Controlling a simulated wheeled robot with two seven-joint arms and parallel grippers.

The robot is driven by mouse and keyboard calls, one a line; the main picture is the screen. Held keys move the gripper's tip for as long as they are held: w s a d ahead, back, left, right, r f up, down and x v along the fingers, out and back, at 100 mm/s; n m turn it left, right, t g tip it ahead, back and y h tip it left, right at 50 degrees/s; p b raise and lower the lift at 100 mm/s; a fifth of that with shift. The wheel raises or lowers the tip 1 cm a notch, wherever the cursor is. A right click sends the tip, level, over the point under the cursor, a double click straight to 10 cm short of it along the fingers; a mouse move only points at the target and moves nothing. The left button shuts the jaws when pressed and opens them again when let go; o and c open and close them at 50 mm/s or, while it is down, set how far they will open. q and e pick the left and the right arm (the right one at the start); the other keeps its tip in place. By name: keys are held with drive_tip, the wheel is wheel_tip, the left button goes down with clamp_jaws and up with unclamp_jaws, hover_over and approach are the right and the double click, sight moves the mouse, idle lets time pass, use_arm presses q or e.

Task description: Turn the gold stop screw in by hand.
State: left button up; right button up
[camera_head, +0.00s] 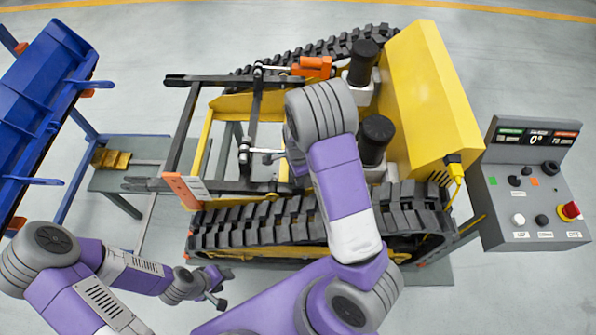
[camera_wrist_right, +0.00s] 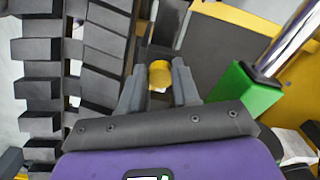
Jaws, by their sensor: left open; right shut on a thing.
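The gold stop screw (camera_wrist_right: 160,74) shows in the right wrist view as a round yellow-gold head between my fingertips. My right gripper (camera_wrist_right: 159,88) is shut on it, one dark finger on each side. The screw's shank is hidden. In the head view my right arm reaches over the tracked carrier (camera_head: 430,95), and the arm hides its own gripper and the screw. My left gripper (camera_head: 217,290) is open and empty, low in front of the near track.
The near black track (camera_head: 275,222) runs beside my arms. A green block (camera_wrist_right: 240,92) and a silver rod stand close right of my right gripper. A control box (camera_head: 530,185) stands at right, a blue bucket (camera_head: 40,90) at left. Grey floor is open behind.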

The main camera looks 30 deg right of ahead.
drive_tip(key=shift+d+m, duration=0.3)
drive_tip(key=m+p, duration=0.1)
drive_tip(key=m, duration=0.1)
drive_tip(key=m+p, duration=0.4)
drive_tip(key=m, duration=0.1)
drive_tip(key=shift+d+r, duration=0.15)
drive_tip(key=shift+r, duration=0.1)
drive_tip(key=shift+f+m+p, duration=0.1)
drive_tip(key=shift+m+p, duration=0.25)
drive_tip(key=shift+m, duration=0.45)
drive_tip(key=shift+o, duration=0.2)
drive_tip(key=shift+m, duration=0.4)
drive_tip(key=shift+o, duration=0.2)
drive_tip(key=shift+f, duration=0.2)
drive_tip(key=o, duration=0.6)
drive_tip(key=shift+s, duration=0.1)
drive_tip(key=shift+o, duration=1)
